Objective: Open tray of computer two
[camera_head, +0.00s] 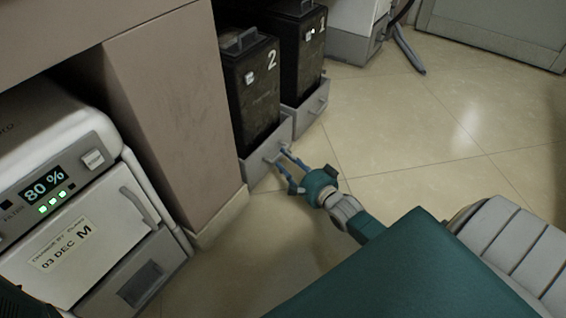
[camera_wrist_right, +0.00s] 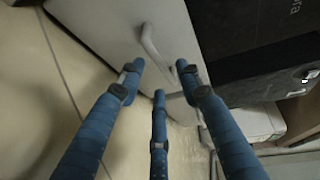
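Computer two (camera_head: 257,90) is a black box marked 2, standing on a grey base with a tray (camera_head: 257,168) whose grey front faces my right arm. The tray looks shut. Its front has a light bar handle (camera_head: 271,157), which also shows as a curved handle (camera_wrist_right: 150,44) in the right wrist view. My right gripper (camera_head: 283,153) is at the handle with its blue fingers spread. In the right wrist view the gripper (camera_wrist_right: 161,75) has its fingertips on either side of the handle's near end. Contact is not clear.
Computer one (camera_head: 303,55), with its own grey tray (camera_head: 309,108), stands just behind computer two. A brown cabinet panel (camera_head: 170,120) stands at the left of computer two. A white device (camera_head: 90,210) reading 80 % is at the far left. The tiled floor (camera_head: 400,130) to the right is clear.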

